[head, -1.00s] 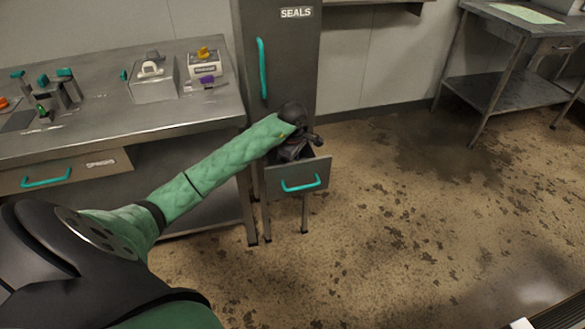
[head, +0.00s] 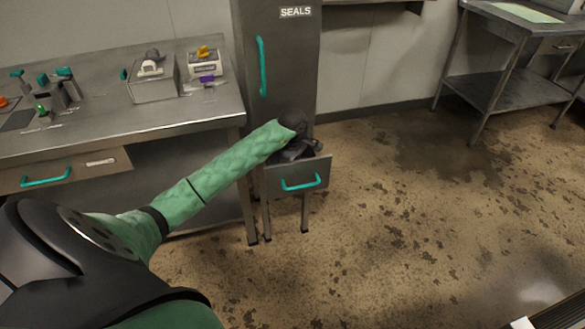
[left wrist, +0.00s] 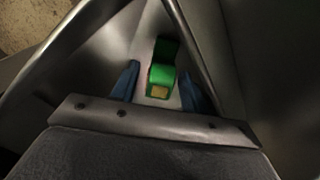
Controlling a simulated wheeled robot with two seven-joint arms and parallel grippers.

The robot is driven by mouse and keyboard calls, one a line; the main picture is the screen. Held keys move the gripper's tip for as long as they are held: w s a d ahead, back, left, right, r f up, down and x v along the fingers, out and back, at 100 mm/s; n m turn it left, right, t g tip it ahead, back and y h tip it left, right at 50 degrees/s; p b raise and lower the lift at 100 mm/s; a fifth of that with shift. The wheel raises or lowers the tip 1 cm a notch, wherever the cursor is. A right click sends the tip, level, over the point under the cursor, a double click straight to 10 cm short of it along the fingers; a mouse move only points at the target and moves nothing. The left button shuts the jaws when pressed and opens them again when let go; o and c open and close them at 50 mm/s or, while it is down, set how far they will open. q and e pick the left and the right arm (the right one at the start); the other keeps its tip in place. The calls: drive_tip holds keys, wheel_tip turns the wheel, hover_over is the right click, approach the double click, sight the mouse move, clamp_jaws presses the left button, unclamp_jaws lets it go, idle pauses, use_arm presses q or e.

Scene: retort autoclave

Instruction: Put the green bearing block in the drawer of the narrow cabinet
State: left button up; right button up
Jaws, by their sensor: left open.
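The green bearing block (left wrist: 162,76) shows in the left wrist view, inside the open drawer (head: 297,178) of the narrow grey cabinet (head: 278,60) labelled SEALS. It appears to rest on the drawer floor. My left gripper (left wrist: 160,88) is open, with its blue fingers on either side of the block and visible gaps between them and it. In the head view my left gripper (head: 297,150) reaches down into the drawer from above, and the block is hidden there. My right gripper is in neither view.
Another metal table (head: 500,90) stands at the far right. The floor (head: 430,220) right of the cabinet is clear.

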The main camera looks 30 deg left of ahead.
use_arm(q)
wheel_tip(320, 180, up, 12)
idle(0.6)
drive_tip(key=shift+r, duration=0.1)
